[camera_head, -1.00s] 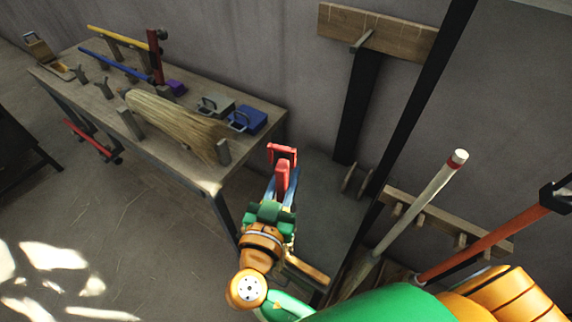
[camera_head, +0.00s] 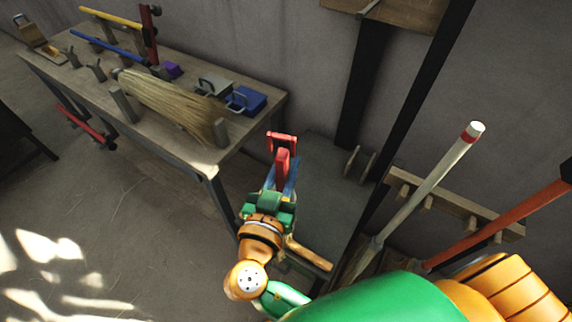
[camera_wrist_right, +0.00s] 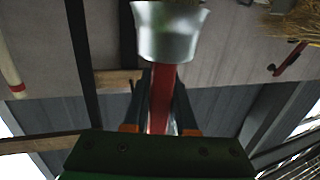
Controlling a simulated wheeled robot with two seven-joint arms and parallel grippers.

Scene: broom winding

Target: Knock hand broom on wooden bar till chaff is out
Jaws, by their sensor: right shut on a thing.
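My right gripper (camera_head: 283,178) is shut on a red-handled tool (camera_head: 282,150), which I take for the hand broom, in front of the table's right end. In the right wrist view the red handle (camera_wrist_right: 161,98) sits between the fingers and runs to a flared silver collar (camera_wrist_right: 171,35). A little brown material shows at that collar's mouth, cut off by the picture edge, so I cannot tell bristles from chaff. A wooden bar (camera_head: 385,10) is on the wall post, apart from the tool. My left gripper is out of view.
A pegged wooden rack (camera_head: 470,212) and leaning poles, one white (camera_head: 430,185) and one orange (camera_head: 500,229), stand at right. The floor at lower left is clear.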

